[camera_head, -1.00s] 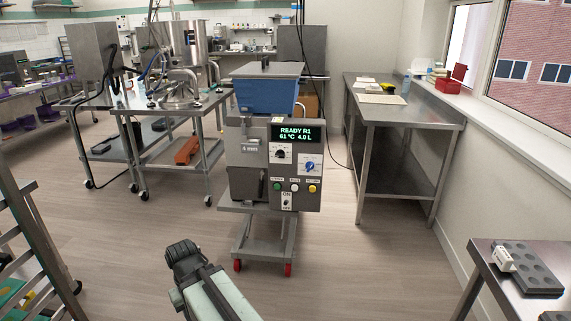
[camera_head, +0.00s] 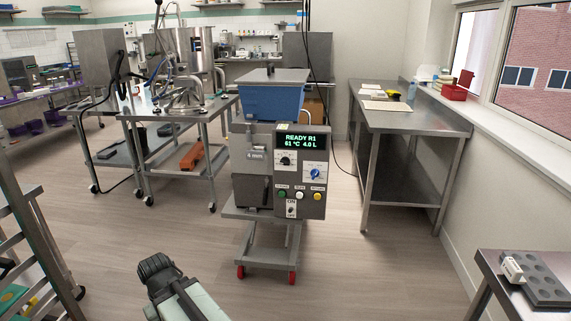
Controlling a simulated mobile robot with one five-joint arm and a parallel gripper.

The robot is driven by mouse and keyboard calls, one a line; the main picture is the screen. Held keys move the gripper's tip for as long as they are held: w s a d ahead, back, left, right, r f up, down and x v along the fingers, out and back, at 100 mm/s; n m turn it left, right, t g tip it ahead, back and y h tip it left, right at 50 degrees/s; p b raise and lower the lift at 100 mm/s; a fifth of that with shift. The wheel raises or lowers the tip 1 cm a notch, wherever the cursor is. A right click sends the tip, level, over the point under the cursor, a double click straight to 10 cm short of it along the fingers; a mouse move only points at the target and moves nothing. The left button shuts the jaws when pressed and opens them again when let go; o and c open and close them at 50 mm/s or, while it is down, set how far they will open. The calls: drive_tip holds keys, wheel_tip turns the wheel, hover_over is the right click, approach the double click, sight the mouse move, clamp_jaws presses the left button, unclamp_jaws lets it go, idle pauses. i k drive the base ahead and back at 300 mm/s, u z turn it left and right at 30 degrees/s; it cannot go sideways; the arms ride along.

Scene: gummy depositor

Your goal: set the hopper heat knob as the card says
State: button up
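The depositor (camera_head: 251,190) stands upright on a grey wheeled cart in the middle of the view. A blue hopper (camera_head: 271,101) with a grey lid sits on top of it. Its display (camera_head: 301,141) reads "READY R1" and "61 °C 4.0 L". Below the display are a black knob (camera_head: 286,160) on a white plate and a blue knob (camera_head: 315,174) on another white plate; their fine markings are too small to read. I cannot make out which card is meant. My gripper (camera_head: 155,268) is low in front, well short of the machine and touching nothing; its fingers are not clear.
Green, white and yellow buttons and an ON switch (camera_head: 291,208) sit below the knobs. A steel table (camera_head: 417,119) stands at right, a cart with a steel kettle at left. A rack (camera_head: 30,240) is near left, a mold table (camera_head: 490,268) near right. The floor ahead is clear.

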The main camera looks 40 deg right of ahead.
sight(284, 161)
drive_tip(key=i, duration=0.9)
drive_tip(key=u, duration=0.05)
